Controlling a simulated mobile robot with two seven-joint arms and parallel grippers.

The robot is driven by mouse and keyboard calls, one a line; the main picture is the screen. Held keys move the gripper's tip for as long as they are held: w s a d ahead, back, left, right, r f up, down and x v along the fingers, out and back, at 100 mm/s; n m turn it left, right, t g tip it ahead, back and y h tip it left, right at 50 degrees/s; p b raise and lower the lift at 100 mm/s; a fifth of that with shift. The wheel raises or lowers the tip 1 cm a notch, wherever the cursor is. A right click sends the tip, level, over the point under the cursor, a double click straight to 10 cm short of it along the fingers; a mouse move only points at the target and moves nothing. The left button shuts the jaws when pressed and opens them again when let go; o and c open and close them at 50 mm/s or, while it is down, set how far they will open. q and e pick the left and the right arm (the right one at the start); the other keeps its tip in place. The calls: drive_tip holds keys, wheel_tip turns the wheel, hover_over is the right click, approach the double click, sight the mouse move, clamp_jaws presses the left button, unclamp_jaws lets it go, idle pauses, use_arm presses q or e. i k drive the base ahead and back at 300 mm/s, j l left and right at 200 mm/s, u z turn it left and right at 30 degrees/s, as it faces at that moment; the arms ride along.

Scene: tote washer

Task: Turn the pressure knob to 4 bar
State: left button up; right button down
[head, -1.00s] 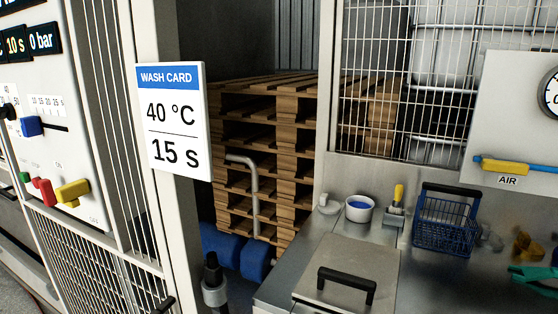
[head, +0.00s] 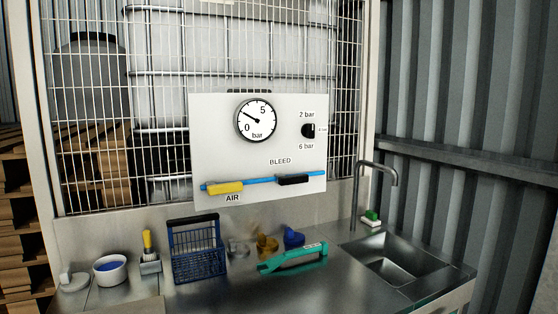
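The pressure knob (head: 308,131) is a small black round knob on the right side of a white panel (head: 215,135). "2 bar" is printed above it and "6 bar" below it; a tiny label at its right is too small to read surely. A round gauge (head: 257,121) marked 0, 5 and bar sits left of the knob, its black needle pointing up and left. A yellow AIR handle (head: 225,187) and a black BLEED handle (head: 294,180) lie along a blue pipe below. Neither of my grippers shows in the head view.
A steel counter (head: 220,292) runs below the panel. On it stand a blue wire basket (head: 199,264), a white bowl (head: 111,270), yellow and blue fittings and a green tool (head: 293,259). A sink (head: 392,258) with a tap (head: 378,168) is at the right.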

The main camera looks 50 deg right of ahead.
sight(308, 130)
drive_tip(key=z, duration=1.5)
drive_tip(key=i+l, duration=0.1)
drive_tip(key=l, duration=0.9)
drive_tip(key=l+u, duration=0.2)
drive_tip(key=l, duration=0.25)
drive_tip(key=i+l+u, duration=0.2)
drive_tip(key=l, duration=0.3)
drive_tip(key=k, duration=0.1)
